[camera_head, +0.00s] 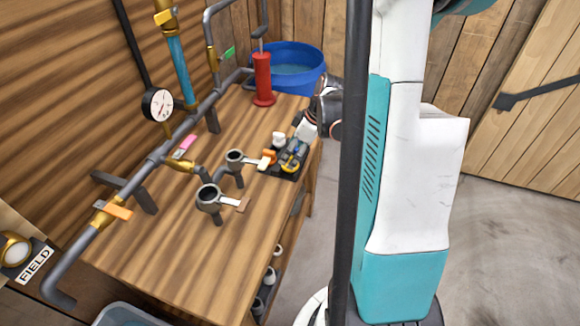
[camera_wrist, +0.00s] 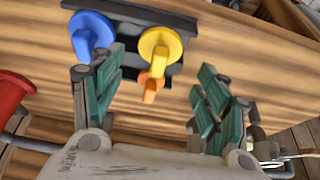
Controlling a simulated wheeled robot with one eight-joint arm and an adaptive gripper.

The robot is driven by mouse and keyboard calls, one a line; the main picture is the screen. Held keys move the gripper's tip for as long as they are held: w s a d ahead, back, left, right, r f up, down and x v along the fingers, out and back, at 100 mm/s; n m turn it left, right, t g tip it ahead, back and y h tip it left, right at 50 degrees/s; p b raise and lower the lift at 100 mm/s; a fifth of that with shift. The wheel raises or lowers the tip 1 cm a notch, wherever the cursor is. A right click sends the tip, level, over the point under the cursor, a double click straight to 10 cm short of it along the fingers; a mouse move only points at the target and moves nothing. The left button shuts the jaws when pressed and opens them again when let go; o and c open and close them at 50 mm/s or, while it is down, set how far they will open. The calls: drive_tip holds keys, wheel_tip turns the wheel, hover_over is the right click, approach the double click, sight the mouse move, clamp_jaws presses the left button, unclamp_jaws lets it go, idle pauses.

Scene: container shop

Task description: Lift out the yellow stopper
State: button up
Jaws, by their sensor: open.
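The yellow stopper (camera_wrist: 161,40) has a round disc top and a stem. It stands in a black rack (camera_wrist: 178,75) in the wrist view, beside a blue stopper (camera_wrist: 88,30) on its left. An orange stopper (camera_wrist: 152,84) is just below it in the picture. My gripper (camera_wrist: 160,65) is open, with one teal-padded finger left of the yellow stopper and the other to its right; nothing is between the pads that I can see held. In the head view the yellow stopper (camera_head: 290,162) shows in the rack on the bench, under my gripper (camera_head: 303,138).
Two grey ring holders (camera_head: 210,198) with handles stand on the wooden bench (camera_head: 150,255) in front of the rack. A red cylinder (camera_head: 263,78) and a blue basin (camera_head: 297,62) are behind. Pipes with a gauge (camera_head: 158,105) run along the left. The bench front is clear.

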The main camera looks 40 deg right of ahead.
sight(291, 157)
drive_tip(key=b+x, duration=0.2)
drive_tip(key=x, duration=0.2)
drive_tip(key=shift+d+f, duration=0.1)
drive_tip(key=shift+f, duration=0.15)
drive_tip(key=shift+r, duration=0.1)
drive_tip(key=c, duration=1.1)
